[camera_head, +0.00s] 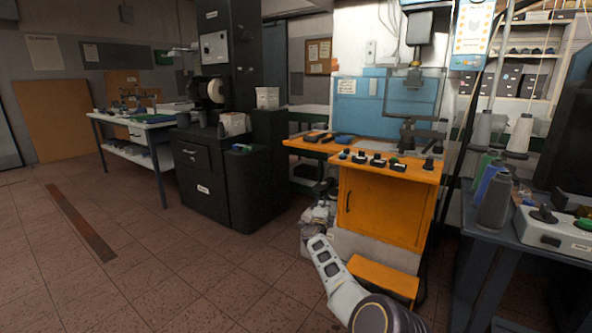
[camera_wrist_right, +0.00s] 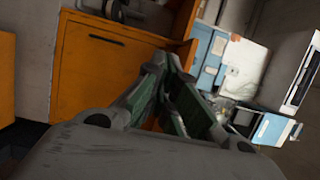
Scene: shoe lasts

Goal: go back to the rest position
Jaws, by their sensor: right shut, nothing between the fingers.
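My right gripper (camera_wrist_right: 167,64) shows in the right wrist view, its two fingers closed together at the tips with nothing between them. Beyond the fingers in that view are an orange cabinet front and blue and white equipment. In the head view my light grey right arm comes in at the bottom, in front of the orange workbench (camera_head: 385,205); the gripper's exact outline there is hard to make out. My left gripper is not in either view.
Several small dark objects lie on the orange bench top. An orange step (camera_head: 385,279) stands at its foot. A dark table (camera_head: 485,262) with thread cones (camera_head: 494,200) is at the right. A black machine cabinet (camera_head: 208,180) stands left; the tiled floor there is clear.

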